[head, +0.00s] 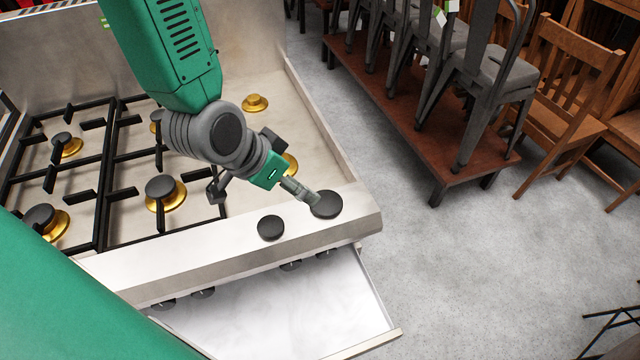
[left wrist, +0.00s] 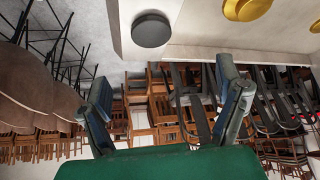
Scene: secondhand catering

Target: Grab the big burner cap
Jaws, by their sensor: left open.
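The big burner cap (head: 327,204) is a flat black disc lying on the stove's steel front ledge, near its right corner. A smaller black cap (head: 270,228) lies to its left on the same ledge. My left gripper (head: 308,194) is beside the big cap at its upper left and partly overlaps it in the head view; contact cannot be told. In the left wrist view, my left gripper (left wrist: 165,98) has its fingers spread with nothing between them. A black disc (left wrist: 152,31), apparently the big cap, shows beyond the fingertips. My right gripper is not in view.
The stove top has black grates (head: 107,170) and several brass burners, including an uncapped one (head: 255,103). An open drawer or door (head: 290,305) juts out below the ledge. A low brown platform (head: 420,140) holds grey metal chairs.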

